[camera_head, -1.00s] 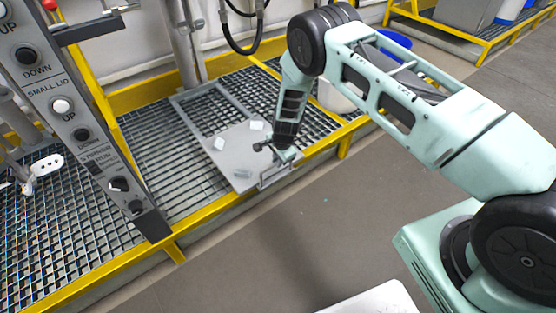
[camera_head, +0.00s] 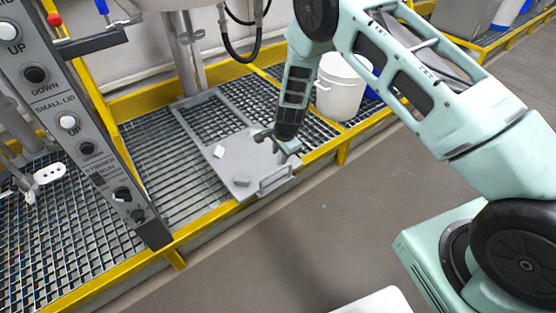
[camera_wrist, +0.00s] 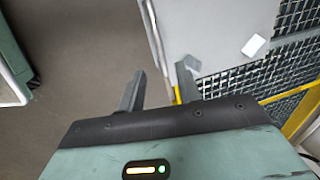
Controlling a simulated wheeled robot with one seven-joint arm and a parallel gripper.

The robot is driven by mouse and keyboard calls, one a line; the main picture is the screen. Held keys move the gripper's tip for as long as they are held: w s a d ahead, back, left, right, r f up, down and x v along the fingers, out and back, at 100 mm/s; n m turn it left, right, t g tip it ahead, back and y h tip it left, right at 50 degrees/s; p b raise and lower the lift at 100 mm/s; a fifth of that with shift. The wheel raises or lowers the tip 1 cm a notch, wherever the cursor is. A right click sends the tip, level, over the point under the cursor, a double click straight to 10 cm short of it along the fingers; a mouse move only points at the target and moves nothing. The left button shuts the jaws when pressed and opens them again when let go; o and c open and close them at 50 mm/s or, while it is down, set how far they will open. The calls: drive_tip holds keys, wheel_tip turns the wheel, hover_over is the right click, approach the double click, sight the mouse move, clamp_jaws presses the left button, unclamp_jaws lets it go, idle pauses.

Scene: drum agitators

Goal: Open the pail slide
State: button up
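The pail slide is a flat grey plate (camera_head: 232,165) in a frame on the grating, with light pads on top and a bar handle (camera_head: 275,181) at its front edge. Open grating shows in the frame behind the plate. My gripper (camera_head: 277,146) is above the right part of the plate, behind the handle in the picture, fingers apart. In the wrist view my gripper (camera_wrist: 160,80) is open and empty. The plate (camera_wrist: 205,30) lies beyond the fingertips, and a pale bar (camera_wrist: 154,38) runs along its left side. I cannot tell whether a finger touches it.
A control panel (camera_head: 95,130) with buttons stands at the left. A yellow rail (camera_head: 215,208) edges the grating. A white bucket (camera_head: 340,88) stands behind my arm at the right. A metal post (camera_head: 186,60) and black hose rise at the back. The floor in front is clear.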

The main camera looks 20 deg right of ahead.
wheel_tip(320, 180, up, 8)
drive_tip(key=s+p, duration=0.1)
drive_tip(key=shift+s+d+f, duration=0.2)
drive_tip(key=shift+d, duration=0.05)
drive_tip(key=s+a+r+n+g+y, duration=0.1)
drive_tip(key=s+a+r+n, duration=0.45)
drive_tip(key=s+r, duration=0.35)
drive_tip(key=s+a+r+n+g+y, duration=0.1)
drive_tip(key=s+a+r+n, duration=0.5)
drive_tip(key=r, duration=0.4)
drive_tip(key=s+d+r+n+h, duration=0.1)
drive_tip(key=s+r+n, duration=0.35)
drive_tip(key=s, duration=0.55)
drive_tip(key=s+d+r+n+h, duration=0.1)
drive_tip(key=s+r+n, duration=0.4)
drive_tip(key=s, duration=0.6)
wheel_tip(320, 180, up, 20)
drive_tip(key=n+p, duration=0.1)
drive_tip(key=p, duration=2)
drive_tip(key=shift+d+p, duration=0.3)
drive_tip(key=shift+p, duration=0.1)
